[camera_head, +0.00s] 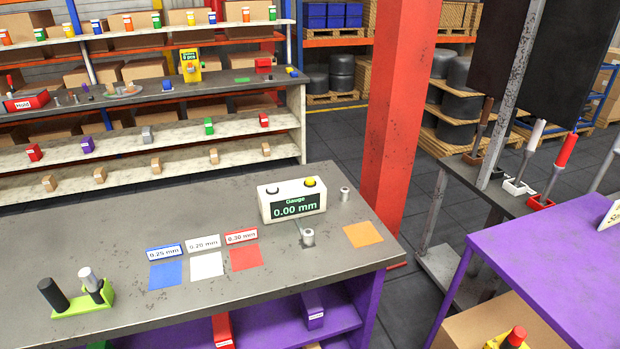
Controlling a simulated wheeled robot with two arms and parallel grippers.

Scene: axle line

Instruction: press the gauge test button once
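The gauge (267,206) is a white box on the grey workbench (130,235), with a dark display reading "Gauge 0.00 mm". Neither carries a legible label, so I cannot tell by writing which is the test button. Nothing touches the gauge's top. Neither of my grippers shows in the head view.
Small metal cylinders stand in front of the gauge (308,238) and right of it (345,193). Blue (166,276), white (206,266), red (246,258) and orange (363,235) squares lie on the bench. A green holder (70,308) stands front left. A red pillar (395,120) rises behind.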

